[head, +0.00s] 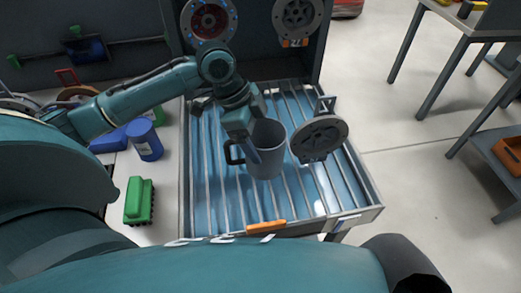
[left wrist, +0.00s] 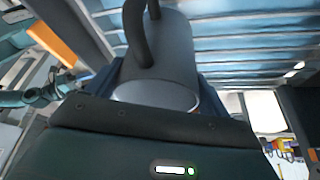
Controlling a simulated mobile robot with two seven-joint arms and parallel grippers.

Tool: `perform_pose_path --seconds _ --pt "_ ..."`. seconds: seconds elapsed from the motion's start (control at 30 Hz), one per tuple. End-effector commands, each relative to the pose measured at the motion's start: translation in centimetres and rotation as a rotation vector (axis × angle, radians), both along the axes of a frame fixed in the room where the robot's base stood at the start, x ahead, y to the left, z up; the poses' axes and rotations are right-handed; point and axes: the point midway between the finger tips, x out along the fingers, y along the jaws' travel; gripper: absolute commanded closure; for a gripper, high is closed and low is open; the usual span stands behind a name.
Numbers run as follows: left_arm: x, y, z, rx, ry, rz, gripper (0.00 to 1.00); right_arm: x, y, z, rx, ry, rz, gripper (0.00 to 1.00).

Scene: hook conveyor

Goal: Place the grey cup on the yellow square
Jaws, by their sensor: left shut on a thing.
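The grey cup (head: 267,165) is in the jaws of my left gripper (head: 254,148), over the blue ribbed tray of the conveyor (head: 230,200). It looks roughly upright, with its handle to the left in the head view. In the left wrist view the cup (left wrist: 172,55) fills the upper middle, its handle toward the camera's top and its rim close to the gripper. I cannot tell how high it is above the tray. I see no clear yellow square in either view. My right gripper is not in view.
A round grey disc (head: 320,138) on a hook hangs just right of the cup. An orange piece (head: 266,226) sits on the tray's front edge. A blue can (head: 145,140) and a green block (head: 139,201) stand to the left. A grey table (head: 478,22) is at right.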

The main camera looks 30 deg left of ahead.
Motion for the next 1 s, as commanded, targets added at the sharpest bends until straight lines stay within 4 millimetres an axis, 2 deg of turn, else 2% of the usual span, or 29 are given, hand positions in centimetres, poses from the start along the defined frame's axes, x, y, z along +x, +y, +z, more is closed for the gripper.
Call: perform_pose_path --seconds 0.17,0.4,0.73,0.77,1.0 --pt "0.0 -0.1 -1.4 -0.001 0.001 0.0 0.63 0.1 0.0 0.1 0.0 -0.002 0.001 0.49" --pt "0.0 0.0 -4.3 -0.001 -0.001 0.0 0.63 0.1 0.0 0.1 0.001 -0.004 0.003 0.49" --pt "0.0 -0.1 -4.6 -0.001 -0.001 0.0 0.63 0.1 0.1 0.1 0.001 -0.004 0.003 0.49" --pt "0.0 0.0 -4.7 -0.001 -0.001 0.0 0.18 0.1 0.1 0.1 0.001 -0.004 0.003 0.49" --pt "0.0 0.0 -4.6 0.0 -0.001 0.0 0.0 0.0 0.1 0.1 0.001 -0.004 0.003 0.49"
